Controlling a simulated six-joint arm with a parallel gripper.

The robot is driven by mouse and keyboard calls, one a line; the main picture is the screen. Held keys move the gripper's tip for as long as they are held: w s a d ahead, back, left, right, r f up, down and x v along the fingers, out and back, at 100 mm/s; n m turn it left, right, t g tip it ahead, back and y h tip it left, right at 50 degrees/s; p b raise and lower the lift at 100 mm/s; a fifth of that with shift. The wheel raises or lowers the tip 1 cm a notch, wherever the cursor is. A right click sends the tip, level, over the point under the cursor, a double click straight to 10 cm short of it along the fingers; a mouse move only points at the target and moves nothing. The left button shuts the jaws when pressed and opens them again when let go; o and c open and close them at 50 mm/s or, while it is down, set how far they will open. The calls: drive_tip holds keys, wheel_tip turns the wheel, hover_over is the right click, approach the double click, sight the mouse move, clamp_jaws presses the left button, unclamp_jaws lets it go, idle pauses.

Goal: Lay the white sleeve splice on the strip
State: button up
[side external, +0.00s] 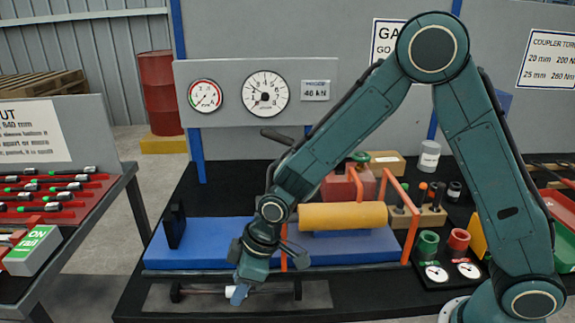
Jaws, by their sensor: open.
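A thin bar with a whitish-pink middle and dark ends, which looks like the white sleeve splice (212,292), lies low at the front of the black bench. It is over a grey strip (318,294) along the bench's front part. My gripper (239,294) points down at the middle of the bar, its fingertips overlapping it in the picture. The gripper is open; whether the fingers touch the bar I cannot tell. The gripper hides part of the bar's middle.
Behind is a blue bed (340,248) with a yellow roller (342,216) and orange frame (411,224). Green (428,245) and red (458,240) cups and two small dials stand at right. A rack of rods (60,190) stands at left.

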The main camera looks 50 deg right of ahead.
drive_tip(key=v, duration=1.1)
drive_tip(key=shift+r, duration=0.1)
idle(0.4)
drive_tip(key=s+d+r+m+t+h, duration=0.2)
drive_tip(key=s+d+r+m, duration=0.2)
drive_tip(key=s+d+r, duration=0.6)
drive_tip(key=s+d+r+m+h, duration=0.1)
drive_tip(key=s+d+m, duration=0.4)
drive_tip(key=s, duration=0.5)
drive_tip(key=shift+s+d, duration=0.2)
drive_tip(key=shift+d, duration=1)
drive_tip(key=shift+o, duration=0.2)
drive_tip(key=shift+r, duration=0.1)
